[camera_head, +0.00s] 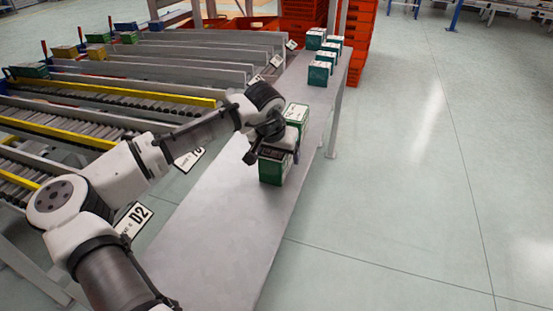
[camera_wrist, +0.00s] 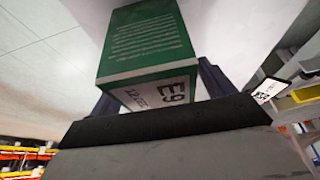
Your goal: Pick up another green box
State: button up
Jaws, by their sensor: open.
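A green box (camera_head: 271,172) with a pale top stands on the long grey table (camera_head: 215,225). My gripper (camera_head: 274,153) is over its top, pointing down and partly hiding it. In the wrist view, a green box (camera_wrist: 150,40) with a white face marked E9 lies between the two dark fingers (camera_wrist: 158,92). The fingers are open, one on each side of the box; whether they touch it cannot be told. Another green box (camera_head: 299,113) stands just behind the gripper, partly hidden by it. Several green and white boxes (camera_head: 319,73) stand at the table's far end.
Roller conveyors (camera_head: 110,95) with yellow rails run along the left. A sign marked D2 (camera_head: 134,218) sits at a conveyor end beside the table. Orange totes (camera_head: 362,35) are stacked behind the table's far end. The near table surface and the right-hand floor (camera_head: 430,180) are clear.

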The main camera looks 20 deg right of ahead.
jog(key=shift+f, duration=0.25)
dwell(0.3)
jog(key=c, duration=1.1)
jog(key=shift+r, duration=0.2)
jog(key=shift+c, duration=0.2)
